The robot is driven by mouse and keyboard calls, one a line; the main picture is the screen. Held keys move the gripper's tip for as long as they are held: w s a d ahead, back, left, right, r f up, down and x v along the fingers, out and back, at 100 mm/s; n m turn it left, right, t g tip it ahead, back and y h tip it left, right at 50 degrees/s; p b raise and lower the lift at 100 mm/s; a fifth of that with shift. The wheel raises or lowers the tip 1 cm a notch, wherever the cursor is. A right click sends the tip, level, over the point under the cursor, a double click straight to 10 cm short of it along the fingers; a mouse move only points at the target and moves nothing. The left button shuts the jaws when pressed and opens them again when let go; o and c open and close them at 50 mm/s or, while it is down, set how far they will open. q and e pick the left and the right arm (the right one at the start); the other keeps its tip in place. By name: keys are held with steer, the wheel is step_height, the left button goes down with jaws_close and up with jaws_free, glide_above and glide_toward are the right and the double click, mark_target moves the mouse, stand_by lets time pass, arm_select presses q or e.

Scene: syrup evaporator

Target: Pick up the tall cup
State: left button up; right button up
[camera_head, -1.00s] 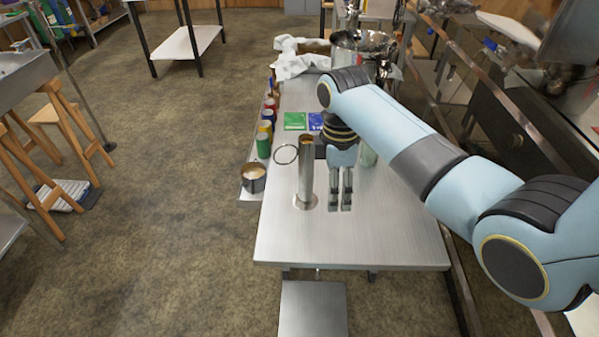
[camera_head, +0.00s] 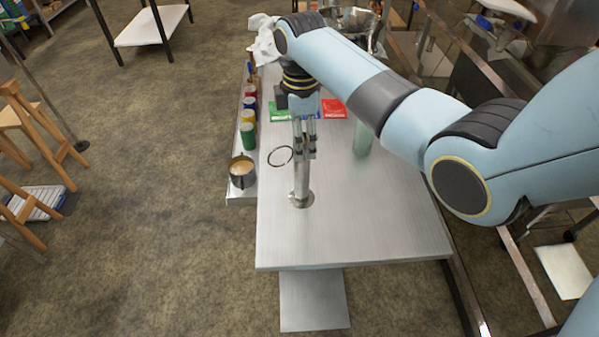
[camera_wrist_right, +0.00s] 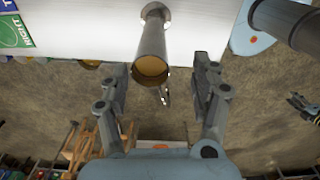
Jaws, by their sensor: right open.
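The tall cup (camera_head: 301,186) is a slim metal cylinder with a round flat base, standing upright on the metal table. In the head view my right gripper (camera_head: 304,147) hangs over its upper part and hides its rim. In the right wrist view the tall cup (camera_wrist_right: 150,50) points its open rim towards the camera, with an amber-coloured inside. The right fingers stand wide apart, one on each side of the rim, with gaps visible and nothing held.
A metal ring (camera_head: 280,156) lies left of the cup, and a pan of tan liquid (camera_head: 243,171) stands beyond the left edge. Coloured jars (camera_head: 248,116) line that side. A pale green glass (camera_head: 362,142) stands to the right. The table's front (camera_head: 350,235) is clear.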

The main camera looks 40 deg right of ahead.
step_height(320, 180, down, 7)
steer(key=shift+w+d, duration=0.35)
steer(key=shift+w, duration=0.05)
steer(key=shift+r, duration=0.15)
steer(key=c, duration=0.5)
arm_select(q)
steer(key=shift+s+f, duration=0.25)
steer(key=shift+s, duration=0.6)
arm_select(e)
jaws_close()
